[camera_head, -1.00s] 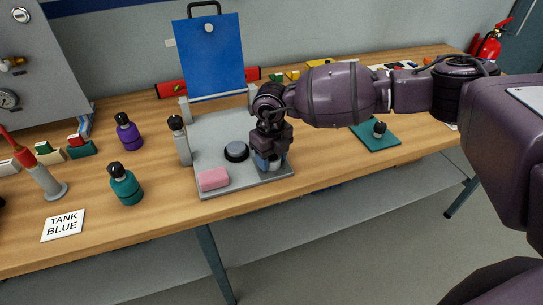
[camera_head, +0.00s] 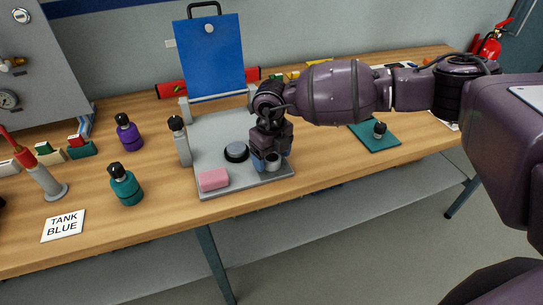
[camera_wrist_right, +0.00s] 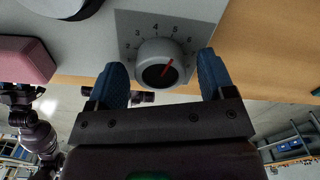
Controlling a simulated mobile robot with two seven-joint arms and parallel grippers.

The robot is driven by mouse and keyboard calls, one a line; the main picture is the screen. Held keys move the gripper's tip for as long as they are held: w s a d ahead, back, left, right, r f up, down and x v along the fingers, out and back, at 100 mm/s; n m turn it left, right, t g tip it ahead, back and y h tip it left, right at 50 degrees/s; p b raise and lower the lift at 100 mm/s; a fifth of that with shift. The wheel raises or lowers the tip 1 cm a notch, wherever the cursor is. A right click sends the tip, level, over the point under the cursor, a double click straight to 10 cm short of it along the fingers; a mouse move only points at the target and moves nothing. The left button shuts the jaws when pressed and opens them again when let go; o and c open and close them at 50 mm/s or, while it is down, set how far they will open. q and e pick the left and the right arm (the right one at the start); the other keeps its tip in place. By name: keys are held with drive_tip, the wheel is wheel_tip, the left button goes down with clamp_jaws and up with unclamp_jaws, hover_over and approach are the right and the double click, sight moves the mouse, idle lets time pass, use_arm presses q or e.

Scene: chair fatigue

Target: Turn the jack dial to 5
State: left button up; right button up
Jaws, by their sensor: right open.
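The jack dial (camera_wrist_right: 160,62) is a light grey round knob with a dark face and a red pointer, on a grey numbered scale plate. In the right wrist view the red pointer aims up and right, roughly toward the 5. My right gripper (camera_wrist_right: 165,82) is open, with one blue fingertip on each side of the dial and visible space between fingers and knob. In the head view my right gripper (camera_head: 266,162) is over the front right corner of the grey base plate (camera_head: 216,133), and the dial (camera_head: 273,165) partly shows there.
A pink block (camera_head: 213,179) and a dark-rimmed round button (camera_head: 236,152) are on the plate left of the gripper. A blue panel (camera_head: 208,58) rises behind. The bench front edge is close.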

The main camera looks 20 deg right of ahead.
sight(271, 157)
wheel_tip(271, 157, up, 10)
idle(0.5)
drive_tip(key=shift+r, duration=0.1)
